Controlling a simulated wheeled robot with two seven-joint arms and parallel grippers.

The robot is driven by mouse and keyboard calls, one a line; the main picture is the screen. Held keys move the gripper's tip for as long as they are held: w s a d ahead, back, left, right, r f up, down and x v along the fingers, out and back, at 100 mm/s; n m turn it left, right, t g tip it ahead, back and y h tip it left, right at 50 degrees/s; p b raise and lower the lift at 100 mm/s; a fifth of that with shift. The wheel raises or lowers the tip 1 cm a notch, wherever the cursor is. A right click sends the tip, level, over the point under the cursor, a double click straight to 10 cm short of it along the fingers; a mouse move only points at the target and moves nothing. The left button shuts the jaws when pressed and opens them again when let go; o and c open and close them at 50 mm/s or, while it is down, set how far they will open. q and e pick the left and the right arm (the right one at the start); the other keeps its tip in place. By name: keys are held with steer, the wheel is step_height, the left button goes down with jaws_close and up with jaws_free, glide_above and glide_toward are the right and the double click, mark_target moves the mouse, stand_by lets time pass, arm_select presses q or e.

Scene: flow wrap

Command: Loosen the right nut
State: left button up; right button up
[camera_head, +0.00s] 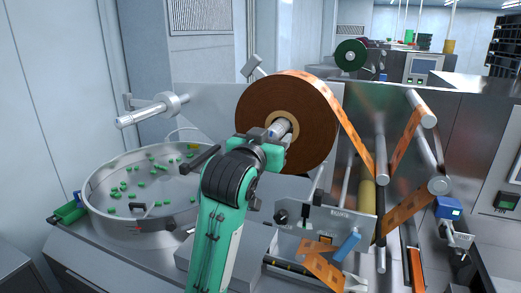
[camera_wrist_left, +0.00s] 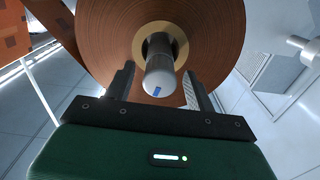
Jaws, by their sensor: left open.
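The right nut (camera_wrist_left: 160,76) is a grey-white cylinder with a blue mark, on the shaft at the centre of the large brown film roll (camera_wrist_left: 100,25). In the head view the nut (camera_head: 279,129) shows at the roll's core, partly covered by my gripper. My left gripper (camera_head: 270,138) is in front of the core. In the left wrist view its two dark fingers (camera_wrist_left: 158,72) stand open on either side of the nut, with a gap visible at least on the left. Contact on the right is unclear. My right gripper is not in view.
A second, empty spindle (camera_head: 152,110) projects at the left. A round bowl (camera_head: 95,205) with green pieces stands below it. Orange film (camera_head: 350,120) runs from the roll (camera_head: 255,105) over rollers (camera_head: 423,110) at the right. A metal bracket (camera_head: 340,225) stands below the roll.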

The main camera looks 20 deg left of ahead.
arm_select(q)
steer(key=s+b, duration=0.8)
steer(key=s, duration=0.5)
steer(key=shift+a, duration=0.2)
steer(key=shift+f, duration=0.15)
